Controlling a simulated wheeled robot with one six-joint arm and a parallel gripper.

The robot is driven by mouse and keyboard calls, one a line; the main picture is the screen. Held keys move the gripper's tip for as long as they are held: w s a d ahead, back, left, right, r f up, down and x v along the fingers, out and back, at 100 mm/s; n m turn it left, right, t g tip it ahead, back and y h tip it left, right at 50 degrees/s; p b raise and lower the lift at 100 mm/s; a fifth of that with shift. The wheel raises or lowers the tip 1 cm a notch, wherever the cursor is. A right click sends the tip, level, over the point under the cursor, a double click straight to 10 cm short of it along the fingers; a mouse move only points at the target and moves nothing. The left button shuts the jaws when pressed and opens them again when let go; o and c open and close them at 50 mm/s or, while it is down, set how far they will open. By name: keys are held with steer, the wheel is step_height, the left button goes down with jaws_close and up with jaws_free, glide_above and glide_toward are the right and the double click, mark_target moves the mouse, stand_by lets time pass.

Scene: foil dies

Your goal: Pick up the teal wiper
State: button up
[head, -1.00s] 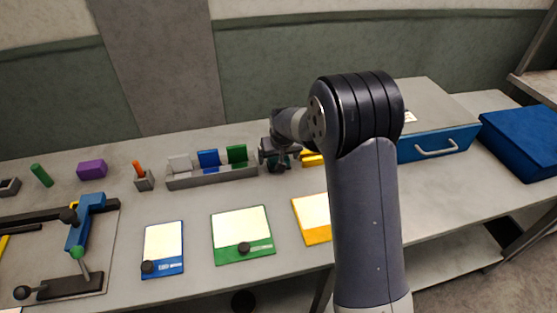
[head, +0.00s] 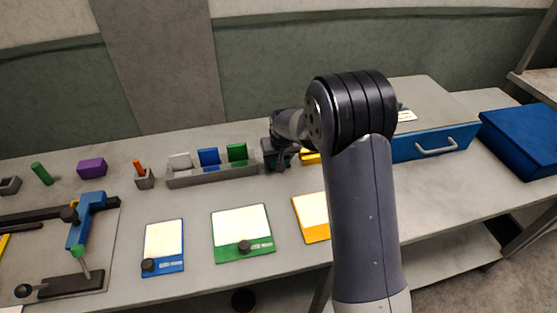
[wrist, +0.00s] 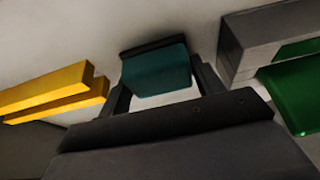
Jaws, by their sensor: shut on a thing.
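The teal wiper (wrist: 155,72) sits between my gripper's two fingers in the wrist view, with a dark strip along its far edge. My gripper (wrist: 160,84) is shut on it. In the head view my gripper (head: 278,160) is at the back of the table, just right of the grey rack, and the wiper is hidden there behind my gripper and wrist. I cannot tell whether the wiper touches the table.
The grey rack (head: 212,176) with white, blue and green pieces stands close on the left. Yellow bars (wrist: 50,92) lie close on the other side. Blue, green (head: 243,233) and yellow framed boards lie in front. A blue drawer box (head: 435,142) stands right.

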steer(key=shift+r, duration=0.15)
step_height(320, 180, up, 10)
steer(key=shift+f+b, duration=0.1)
steer(key=shift+b, duration=0.4)
steer(key=o, duration=0.4)
steer(key=shift+c, duration=1.3)
steer(key=shift+s, duration=0.1)
